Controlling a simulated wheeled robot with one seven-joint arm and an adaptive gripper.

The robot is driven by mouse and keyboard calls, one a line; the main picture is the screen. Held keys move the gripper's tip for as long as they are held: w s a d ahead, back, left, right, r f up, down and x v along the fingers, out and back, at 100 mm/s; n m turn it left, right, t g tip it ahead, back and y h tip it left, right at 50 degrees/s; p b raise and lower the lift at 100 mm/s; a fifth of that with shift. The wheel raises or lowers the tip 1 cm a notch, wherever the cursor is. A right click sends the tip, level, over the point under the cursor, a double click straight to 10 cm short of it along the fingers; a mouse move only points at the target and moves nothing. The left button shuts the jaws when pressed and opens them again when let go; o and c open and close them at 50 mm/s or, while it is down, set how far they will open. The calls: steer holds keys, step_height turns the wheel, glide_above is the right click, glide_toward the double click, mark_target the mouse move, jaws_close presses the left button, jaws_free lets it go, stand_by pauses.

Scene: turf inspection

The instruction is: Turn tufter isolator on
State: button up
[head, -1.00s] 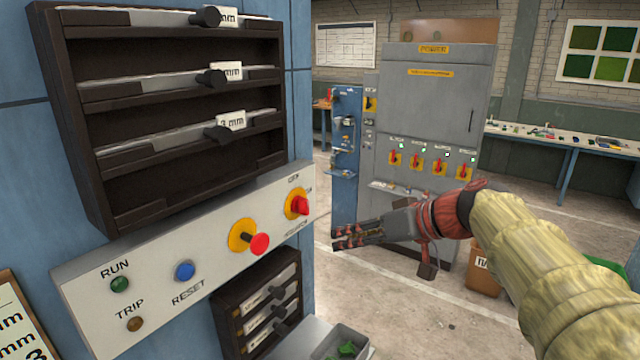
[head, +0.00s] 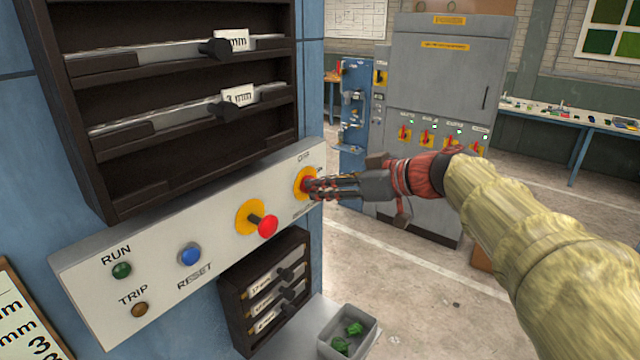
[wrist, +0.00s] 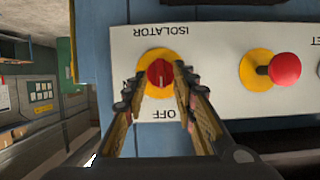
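The isolator (head: 305,182) is a red rotary knob on a yellow disc at the right end of the white control panel. In the wrist view, which is upside down, the isolator knob (wrist: 159,73) lies between my fingertips, with its ridge roughly in line with the OFF label (wrist: 163,114). The ISOLATOR label (wrist: 161,31) is on the other side of the disc. My gripper (head: 315,187) reaches in from the right at the knob. In the wrist view my gripper (wrist: 159,78) is open, one finger on each side of the knob; firm contact is not visible.
A red mushroom button (head: 267,227) sits beside the isolator, then the blue RESET button (head: 189,255) and RUN (head: 121,270) and TRIP (head: 139,309) lamps. A dark rack (head: 185,85) is above; a grey bin (head: 349,335) is below. A grey power cabinet (head: 440,75) stands behind.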

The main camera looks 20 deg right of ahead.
steer(key=shift+x, duration=0.75)
steer(key=c, duration=0.3)
steer(key=c, duration=0.4)
jaws_close()
